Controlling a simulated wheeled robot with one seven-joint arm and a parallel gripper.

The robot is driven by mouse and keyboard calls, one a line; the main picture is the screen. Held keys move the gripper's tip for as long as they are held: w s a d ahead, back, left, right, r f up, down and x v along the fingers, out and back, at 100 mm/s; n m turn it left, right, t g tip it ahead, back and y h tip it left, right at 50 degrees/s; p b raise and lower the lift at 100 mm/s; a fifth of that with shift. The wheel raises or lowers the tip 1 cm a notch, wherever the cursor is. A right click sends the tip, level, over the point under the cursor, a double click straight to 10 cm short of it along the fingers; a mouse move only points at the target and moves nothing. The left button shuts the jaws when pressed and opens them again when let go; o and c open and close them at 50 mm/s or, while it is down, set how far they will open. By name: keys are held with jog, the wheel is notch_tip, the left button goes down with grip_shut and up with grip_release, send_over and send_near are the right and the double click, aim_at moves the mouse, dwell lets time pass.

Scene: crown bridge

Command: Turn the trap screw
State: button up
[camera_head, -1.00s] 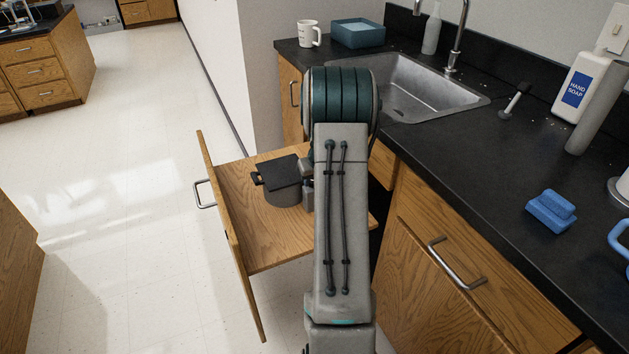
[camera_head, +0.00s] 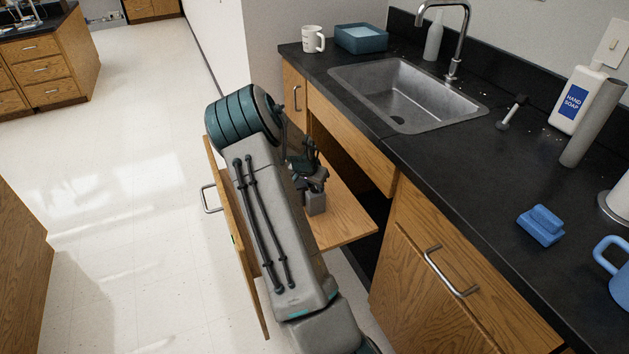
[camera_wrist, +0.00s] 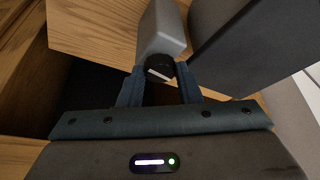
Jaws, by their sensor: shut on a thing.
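In the wrist view, a round black screw head (camera_wrist: 159,68) with a pale line across it sits on the end of a light grey block (camera_wrist: 162,30). My gripper (camera_wrist: 160,76) is shut on this black screw head, one blue-grey finger on each side. In the head view my gripper (camera_head: 313,172) is low over the pulled-out wooden drawer, by a small grey block (camera_head: 316,204). The screw head cannot be made out there.
A large dark grey body (camera_wrist: 240,50) stands close to the right in the wrist view. The drawer (camera_head: 345,222) sticks out below the black counter (camera_head: 440,150) with its sink (camera_head: 405,95). The pale floor (camera_head: 110,200) to the left is clear.

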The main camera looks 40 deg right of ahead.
jog(key=shift+w+m+g+p, duration=0.1)
jog(key=shift+m+g+p, duration=0.3)
jog(key=shift+m, duration=0.6)
jog(key=o, duration=1)
jog(key=v, duration=1.3)
jog(key=shift+a+r+p, duration=0.3)
jog(key=shift+p, duration=0.1)
